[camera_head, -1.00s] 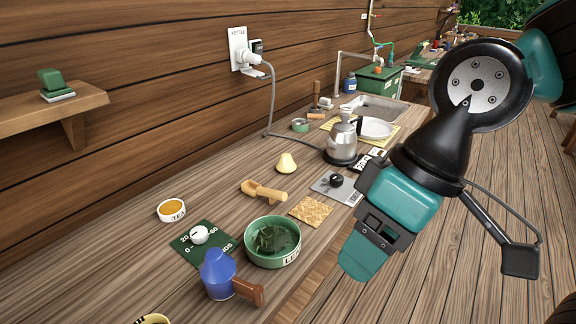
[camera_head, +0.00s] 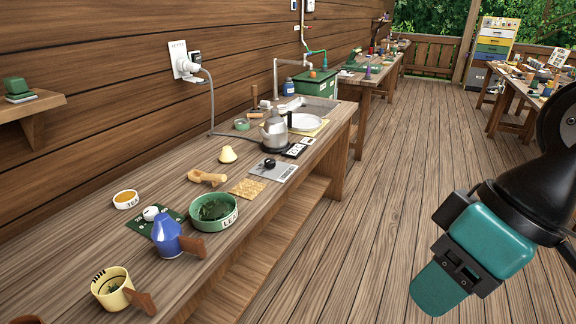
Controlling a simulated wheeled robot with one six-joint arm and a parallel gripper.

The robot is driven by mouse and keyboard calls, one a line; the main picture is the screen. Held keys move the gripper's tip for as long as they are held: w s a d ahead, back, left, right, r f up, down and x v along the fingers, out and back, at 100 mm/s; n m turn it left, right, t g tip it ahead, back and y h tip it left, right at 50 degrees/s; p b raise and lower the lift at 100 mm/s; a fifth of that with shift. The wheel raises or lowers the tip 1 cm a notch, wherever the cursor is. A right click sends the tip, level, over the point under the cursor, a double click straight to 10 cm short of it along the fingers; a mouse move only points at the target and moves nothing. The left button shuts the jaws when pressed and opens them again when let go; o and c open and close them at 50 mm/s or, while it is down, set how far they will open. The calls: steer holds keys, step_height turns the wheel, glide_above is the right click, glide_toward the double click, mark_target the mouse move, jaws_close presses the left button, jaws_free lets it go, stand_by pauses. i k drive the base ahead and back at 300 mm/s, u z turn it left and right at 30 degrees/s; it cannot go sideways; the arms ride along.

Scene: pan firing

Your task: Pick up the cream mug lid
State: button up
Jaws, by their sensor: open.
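The cream mug lid (camera_head: 227,154) is a small pale-yellow cone. It stands on the bench behind a wooden scoop (camera_head: 208,177), with nothing touching it. The cream mug (camera_head: 112,287) is at the near left of the bench, uncovered, with a brown wooden handle and some green matter inside. My gripper (camera_head: 438,290) is at the lower right, over the floor beyond the bench's front edge. It is open, seen side-on, with no object visible in it, and is well apart from the lid.
A blue mug with blue lid (camera_head: 167,237), green leaf bowl (camera_head: 213,212), tea dish (camera_head: 126,200) and dial mat (camera_head: 141,225) stand nearby on the bench. The floor (camera_head: 380,185) beside the bench is clear.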

mark_target(228, 156)
steer(key=z, duration=0.6)
steer(key=i, duration=1.4)
steer(key=u, duration=0.65)
steer(key=i, duration=0.75)
steer(key=u, duration=1.45)
steer(key=i, duration=0.65)
steer(key=u, duration=0.55)
